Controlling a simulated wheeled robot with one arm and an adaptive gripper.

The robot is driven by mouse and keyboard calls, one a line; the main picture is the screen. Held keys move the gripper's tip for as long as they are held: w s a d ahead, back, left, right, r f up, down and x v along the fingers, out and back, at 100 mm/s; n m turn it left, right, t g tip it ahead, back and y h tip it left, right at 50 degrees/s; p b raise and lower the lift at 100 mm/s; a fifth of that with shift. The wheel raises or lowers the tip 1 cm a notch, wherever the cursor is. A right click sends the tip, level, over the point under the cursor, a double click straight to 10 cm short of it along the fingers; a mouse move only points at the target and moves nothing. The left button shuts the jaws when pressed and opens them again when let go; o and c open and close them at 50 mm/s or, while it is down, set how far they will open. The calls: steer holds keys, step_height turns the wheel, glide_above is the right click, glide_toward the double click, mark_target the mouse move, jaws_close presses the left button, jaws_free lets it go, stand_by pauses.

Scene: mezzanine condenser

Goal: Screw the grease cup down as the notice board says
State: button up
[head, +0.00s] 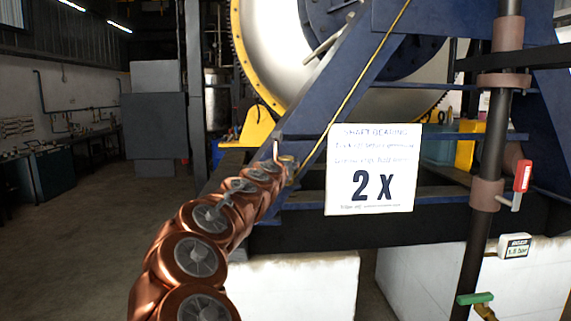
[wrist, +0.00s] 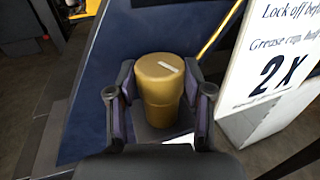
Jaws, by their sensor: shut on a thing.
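The grease cup (wrist: 158,92) is a brass-coloured cylinder standing upright against the dark blue frame, with a white line on its top pointing to the upper left. My gripper (wrist: 160,84) has its two fingers on either side of the cup and is shut on it. In the head view my gripper (head: 279,163) is small at the end of my arm, and the cup there is mostly hidden. The notice board (head: 373,168) is white, headed "SHAFT BEARING", with a large "2 X"; its small lines mention locking off and the grease cup. It also shows in the wrist view (wrist: 280,65).
A large drum (head: 290,45) with a yellow toothed rim stands behind the blue frame (head: 345,75). At right, a dark pipe carries a red-handled valve (head: 522,176) and a green-handled valve (head: 475,298). White plinths (head: 300,287) stand below. Floor at left is clear.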

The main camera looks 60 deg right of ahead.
steer(key=shift+w+m+g, duration=0.1)
steer(key=shift+m+g, duration=0.2)
steer(key=shift+g, duration=0.2)
steer(key=shift+w+m+g+h, duration=0.15)
steer(key=shift+m+g+h, duration=0.15)
steer(key=shift+m+g, duration=0.45)
steer(key=m+g+p, duration=0.1)
steer(key=g, duration=0.1)
steer(key=shift+r+g+p, duration=0.15)
steer(key=shift+g+p, duration=0.15)
steer(key=shift+g, duration=0.05)
steer(key=m+g+p, duration=0.2)
steer(key=g, duration=0.1)
steer(key=m+g+p, duration=0.1)
steer(key=p, duration=0.1)
steer(key=shift+w+g, duration=0.25)
steer(key=shift+g, duration=0.15)
steer(key=shift+w+f+m+g+y+p, duration=0.15)
steer(key=shift+m+g+y+p, duration=0.15)
steer(key=shift+m+g, duration=0.35)
steer(key=shift+s+f+m+g+y+p, duration=0.1)
steer(key=shift+m+g+y+p, duration=0.2)
steer(key=shift+g, duration=0.55)
steer(key=shift+m+g, duration=0.5)
steer(key=shift+m, duration=0.1)
steer(key=shift+w+d+m+g+y, duration=0.1)
steer(key=shift+w+m+g+y, duration=0.05)
steer(key=shift+m+g+y, duration=1.55)
steer(key=shift+r+g, duration=0.1)
steer(key=shift+g, duration=0.3)
